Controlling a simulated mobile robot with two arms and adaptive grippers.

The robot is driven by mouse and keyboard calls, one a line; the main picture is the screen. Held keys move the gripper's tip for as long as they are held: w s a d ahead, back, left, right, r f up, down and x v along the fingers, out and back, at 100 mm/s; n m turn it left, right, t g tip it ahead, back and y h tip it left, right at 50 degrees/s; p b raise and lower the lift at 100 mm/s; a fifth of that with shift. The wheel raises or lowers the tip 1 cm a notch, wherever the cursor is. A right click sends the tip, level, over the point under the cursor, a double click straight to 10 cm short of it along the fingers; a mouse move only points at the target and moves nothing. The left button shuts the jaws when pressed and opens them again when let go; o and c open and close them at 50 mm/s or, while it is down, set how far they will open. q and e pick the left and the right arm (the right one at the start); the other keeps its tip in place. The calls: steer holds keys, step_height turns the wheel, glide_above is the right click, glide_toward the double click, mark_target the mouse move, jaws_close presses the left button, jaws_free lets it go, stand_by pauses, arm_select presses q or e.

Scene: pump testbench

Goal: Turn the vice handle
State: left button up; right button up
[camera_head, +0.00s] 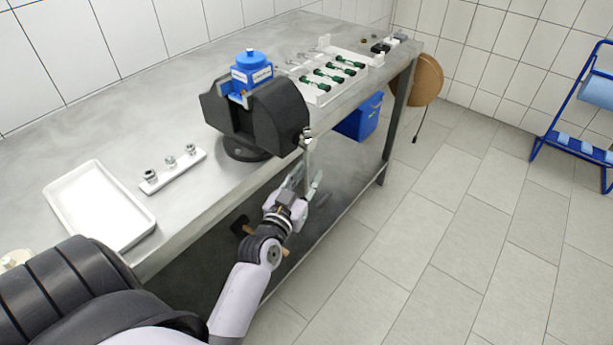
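A dark vice (262,118) stands on the steel workbench with a blue pump part (252,72) clamped at its top. The vice handle (308,152) is a thin metal bar hanging roughly upright at the vice's front right end, beyond the bench edge. My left gripper (306,181) is just below the vice, with its fingers spread apart. The lower part of the handle appears to be between the fingers; I cannot tell whether they touch it. My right gripper is not in view.
On the workbench (60,150) are an empty white tray (62,192), a white strip with small fittings (172,171) and a rack of green-handled tools (322,92).

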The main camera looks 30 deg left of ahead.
arm_select(q)
jaws_close()
stand_by(0.6)
